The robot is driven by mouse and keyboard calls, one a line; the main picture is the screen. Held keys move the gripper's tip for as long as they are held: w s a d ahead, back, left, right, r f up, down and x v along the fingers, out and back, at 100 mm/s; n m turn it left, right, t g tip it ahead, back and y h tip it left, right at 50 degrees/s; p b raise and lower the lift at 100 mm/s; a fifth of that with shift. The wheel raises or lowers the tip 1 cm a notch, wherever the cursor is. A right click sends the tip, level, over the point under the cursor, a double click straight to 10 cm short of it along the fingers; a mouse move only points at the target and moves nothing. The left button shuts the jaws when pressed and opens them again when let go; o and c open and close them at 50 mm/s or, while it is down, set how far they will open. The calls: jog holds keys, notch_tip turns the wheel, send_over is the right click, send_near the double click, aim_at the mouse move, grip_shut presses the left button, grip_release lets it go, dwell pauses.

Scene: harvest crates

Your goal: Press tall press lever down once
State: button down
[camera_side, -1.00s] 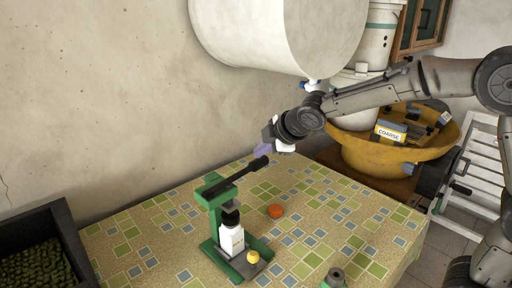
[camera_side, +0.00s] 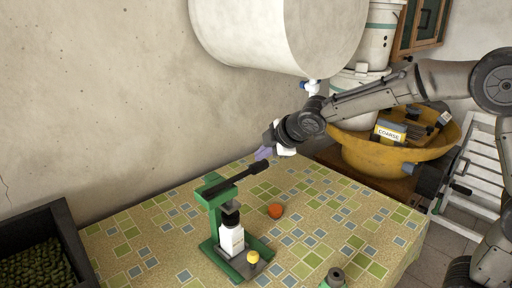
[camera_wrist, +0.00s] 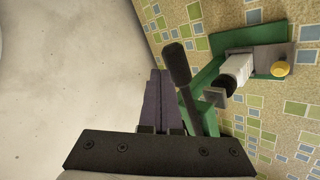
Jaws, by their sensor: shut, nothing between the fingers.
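The tall press (camera_side: 215,205) is green and stands on the tiled tabletop. Its black lever (camera_side: 240,178) slopes up to the right and ends in a thick grip; it also shows in the wrist view (camera_wrist: 180,75). A white bottle with a black top (camera_side: 231,240) stands upright under the press head. My gripper (camera_side: 264,154) is shut and empty, with its purple fingers just above and behind the lever's grip. In the wrist view the shut fingers (camera_wrist: 160,95) lie close beside the lever. I cannot tell whether they touch it.
A yellow knob (camera_side: 253,257) is on the press base. A large white tank (camera_side: 285,35) hangs above. A dark crate (camera_side: 62,225) stands at left.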

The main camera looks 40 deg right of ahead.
jog(key=shift+d+f, duration=0.15)
jog(key=shift+f, duration=0.4)
jog(key=shift+d+f, duration=0.15)
jog(key=shift+f, duration=0.35)
dwell(0.9)
dwell(0.4)
jog(key=shift+a+r, duration=0.4)
jog(key=shift+r, duration=0.95)
jog(key=shift+a+r, duration=0.35)
jog(key=shift+r, duration=1)
jog(key=shift+a+r, duration=0.4)
jog(key=shift+r, duration=0.95)
jog(key=r, duration=0.2)
jog(key=a+r, duration=0.1)
jog(key=r, duration=0.1)
jog(key=shift+s+a+r, duration=0.1)
jog(key=shift+a+r, duration=0.1)
jog(key=shift+r, duration=0.2)
